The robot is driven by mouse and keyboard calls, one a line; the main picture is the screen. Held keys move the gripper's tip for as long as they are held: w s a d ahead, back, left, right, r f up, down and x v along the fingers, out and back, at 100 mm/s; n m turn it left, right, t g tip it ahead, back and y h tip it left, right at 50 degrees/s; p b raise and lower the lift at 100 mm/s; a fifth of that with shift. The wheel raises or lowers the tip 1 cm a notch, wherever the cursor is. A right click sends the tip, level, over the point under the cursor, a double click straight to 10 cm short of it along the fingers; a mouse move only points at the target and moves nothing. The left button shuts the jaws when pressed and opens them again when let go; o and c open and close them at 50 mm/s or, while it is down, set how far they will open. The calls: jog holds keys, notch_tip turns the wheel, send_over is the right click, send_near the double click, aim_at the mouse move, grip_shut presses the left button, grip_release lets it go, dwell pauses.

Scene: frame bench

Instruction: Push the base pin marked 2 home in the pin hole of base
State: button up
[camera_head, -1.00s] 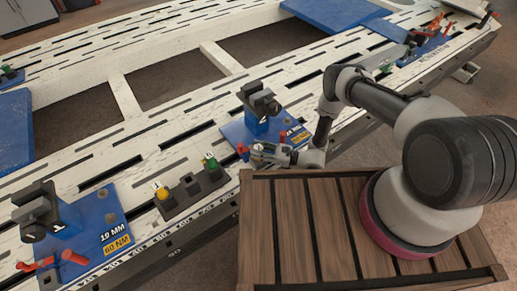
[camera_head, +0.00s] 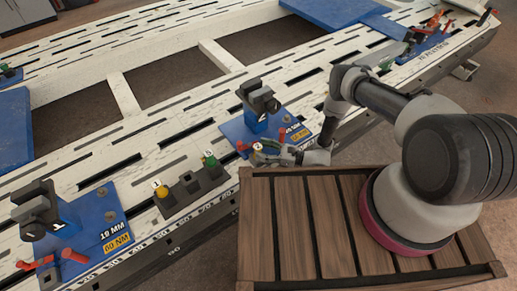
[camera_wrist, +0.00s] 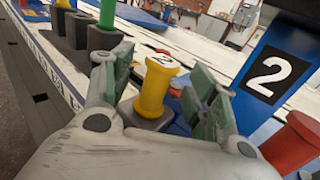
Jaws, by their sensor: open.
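The yellow base pin marked 2 (camera_wrist: 155,92) stands upright between my gripper's fingers (camera_wrist: 160,85) in the wrist view, its numbered cap facing up. The fingers are open, one on each side of it. Its lower flange rests at a grey seat; how deep it sits cannot be told. The blue base's upright marked 2 (camera_wrist: 270,72) is just to the right. In the head view the pin's yellow top (camera_head: 257,146) shows at the front of the middle blue base plate (camera_head: 233,135), beside my gripper (camera_head: 271,150).
A dark pin rack (camera_head: 190,190) with a yellow pin (camera_head: 161,191) and a green pin (camera_head: 210,160) stands to the left. Red handles (camera_wrist: 300,135) lie close on the right of my gripper. Another blue base (camera_head: 95,225) is at far left. A slatted wooden deck (camera_head: 300,225) is in front.

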jog(key=v, duration=0.9)
jog(key=shift+d, duration=0.2)
jog(key=shift+s, duration=0.1)
jog(key=s+d+r+n+g+h, duration=0.1)
jog(key=s+n+g, duration=0.1)
jog(key=s+g, duration=0.3)
jog(key=s+d+r+n+g, duration=0.1)
jog(key=s+r+n+g, duration=0.15)
jog(key=s, duration=0.45)
jog(key=d+r+n+g+h, duration=0.1)
jog(key=d+r+n+h, duration=0.4)
jog(key=r, duration=0.6)
jog(key=w+d+r+n+g+h, duration=0.1)
jog(key=d+r+n+g+h, duration=0.15)
jog(key=d+r, duration=0.6)
jog(key=d+r+n+g+h, duration=0.1)
jog(key=d+r+n+h, duration=0.35)
jog(key=r, duration=0.85)
jog(key=s+d+r+n+t+h, duration=0.1)
jog(key=s+r+t, duration=0.2)
jog(key=r, duration=0.5)
jog(key=s+d+r+n+t+h, duration=0.1)
jog(key=s+r+n+t, duration=0.1)
jog(key=r, duration=0.7)
jog(key=s+d+r+n+t+h, duration=0.1)
jog(key=s+r+t, duration=0.3)
jog(key=r, duration=0.5)
jog(key=shift+d+n+t+h, duration=0.2)
jog(key=shift+n+t+h, duration=0.35)
jog(key=shift+t, duration=0.55)
